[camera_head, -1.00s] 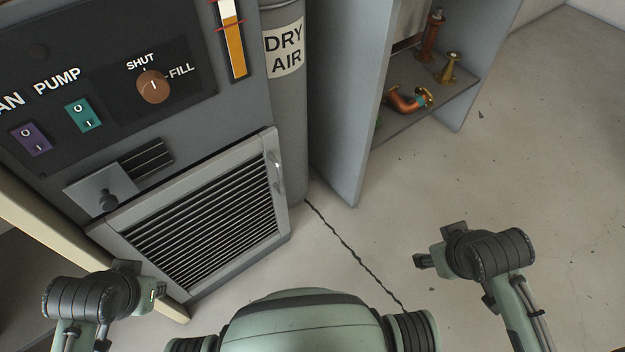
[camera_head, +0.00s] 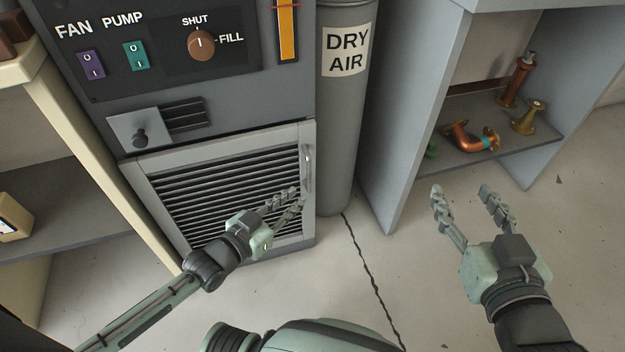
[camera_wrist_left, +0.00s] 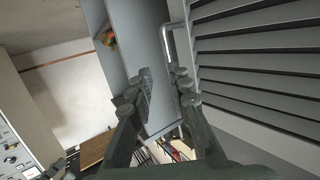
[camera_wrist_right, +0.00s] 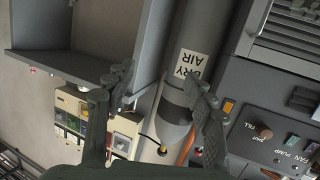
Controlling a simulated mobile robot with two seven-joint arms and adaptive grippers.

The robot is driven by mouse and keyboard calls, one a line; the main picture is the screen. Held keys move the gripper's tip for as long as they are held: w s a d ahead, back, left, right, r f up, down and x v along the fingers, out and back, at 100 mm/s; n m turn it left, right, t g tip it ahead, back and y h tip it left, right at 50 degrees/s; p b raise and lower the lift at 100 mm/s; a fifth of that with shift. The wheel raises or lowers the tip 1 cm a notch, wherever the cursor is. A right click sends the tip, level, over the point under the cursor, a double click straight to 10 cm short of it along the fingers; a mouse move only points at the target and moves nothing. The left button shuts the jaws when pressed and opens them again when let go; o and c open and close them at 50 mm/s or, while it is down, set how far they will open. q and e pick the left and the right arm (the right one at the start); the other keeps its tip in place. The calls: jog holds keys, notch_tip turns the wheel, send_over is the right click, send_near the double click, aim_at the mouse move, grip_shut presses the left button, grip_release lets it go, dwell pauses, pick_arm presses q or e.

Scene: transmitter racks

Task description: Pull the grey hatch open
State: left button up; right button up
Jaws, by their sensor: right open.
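The grey hatch (camera_head: 222,245) is a louvred panel low on the cabinet front and looks closed. Its upright bar handle (camera_head: 307,168) is at the right edge. My left gripper (camera_head: 298,197) is in front of the hatch, fingertips near the handle's lower end. In the left wrist view its fingers (camera_wrist_left: 162,74) are apart, and the handle (camera_wrist_left: 166,42) runs down to behind the right fingertip. I cannot tell whether they touch. My right gripper (camera_head: 461,190) is open and empty, out to the right over the floor.
A grey DRY AIR cylinder (camera_head: 340,130) stands right of the hatch. Further right is an open shelf (camera_head: 480,160) with pipe fittings. A cream shelf unit (camera_head: 90,140) is on the left. A small knobbed plate (camera_head: 130,127) sits above the hatch. Floor in front is clear.

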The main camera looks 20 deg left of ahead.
aim_at(309, 190)
pick_arm(q)
jog(key=shift+t+h, duration=0.6)
jog(key=shift+t, duration=0.3)
jog(key=x, duration=0.2)
jog(key=a+b+x, duration=0.1)
jog(key=x, duration=0.2)
jog(key=r+x, duration=0.1)
jog(key=x, duration=0.1)
jog(key=shift+w, duration=0.65)
pick_arm(e)
jog(key=s+a+r+t+y, duration=0.1)
jog(key=a+r+t+y, duration=0.1)
jog(key=r, duration=0.7)
jog(key=shift+a+t+y, duration=0.4)
jog(key=shift+a+t, duration=0.4)
jog(key=shift+t, duration=0.4)
jog(key=shift+r, duration=0.1)
pick_arm(q)
grip_shut()
